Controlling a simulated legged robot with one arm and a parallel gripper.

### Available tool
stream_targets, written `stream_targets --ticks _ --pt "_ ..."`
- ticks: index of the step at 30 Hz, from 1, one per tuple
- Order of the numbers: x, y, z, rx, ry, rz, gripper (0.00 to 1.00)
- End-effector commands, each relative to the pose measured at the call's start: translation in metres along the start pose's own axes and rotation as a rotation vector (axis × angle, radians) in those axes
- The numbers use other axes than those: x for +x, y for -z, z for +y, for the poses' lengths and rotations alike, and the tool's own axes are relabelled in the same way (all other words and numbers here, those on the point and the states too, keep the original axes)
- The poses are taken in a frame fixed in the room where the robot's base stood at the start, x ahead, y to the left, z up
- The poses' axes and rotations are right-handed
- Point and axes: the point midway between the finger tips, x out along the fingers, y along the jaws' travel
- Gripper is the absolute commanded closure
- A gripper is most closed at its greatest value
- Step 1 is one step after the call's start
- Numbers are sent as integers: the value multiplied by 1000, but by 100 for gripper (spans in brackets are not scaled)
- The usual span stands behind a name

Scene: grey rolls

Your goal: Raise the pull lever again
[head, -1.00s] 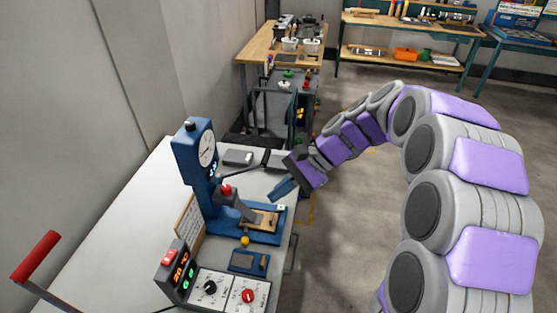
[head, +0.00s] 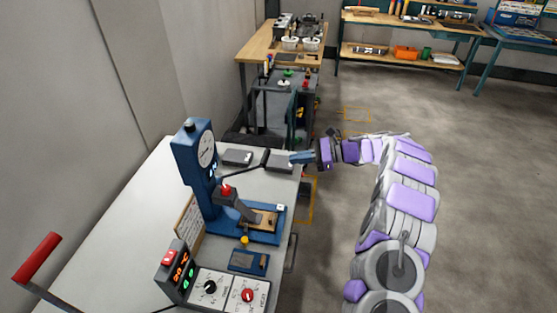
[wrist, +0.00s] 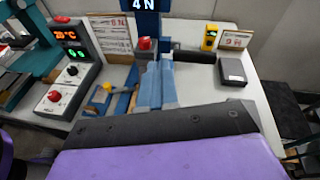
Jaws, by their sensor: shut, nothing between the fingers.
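A blue test stand (head: 196,165) with a round dial stands on the white bench. A thin dark lever with a black grip (head: 264,159) reaches out from its right side. In the wrist view, the black grip (wrist: 195,57) points right from the blue stand (wrist: 147,25), roughly level, under a display reading 4 N. My gripper (head: 293,157) is shut and empty, just right of the grip at the bench's far right edge. In the wrist view, its blue fingers (wrist: 157,84) lie together and cover the stand's lower part. Contact with the grip is not visible.
Flat grey boxes (head: 237,157) lie near the lever. A control box (head: 178,274) with knobs and a red-handled lever (head: 37,257) are at the front left. A trolley (head: 285,105) stands behind the bench. Open floor (head: 470,180) lies to the right.

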Motion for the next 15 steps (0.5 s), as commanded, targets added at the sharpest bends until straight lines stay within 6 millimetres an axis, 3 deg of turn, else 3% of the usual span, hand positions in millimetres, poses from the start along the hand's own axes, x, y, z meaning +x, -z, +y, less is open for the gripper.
stream_targets --ticks 1,9,15 --pt "-4 14 -6 26 19 -10 100" --pt "-27 71 -27 135 110 -60 100" --pt "-38 96 -32 178 144 -81 100"
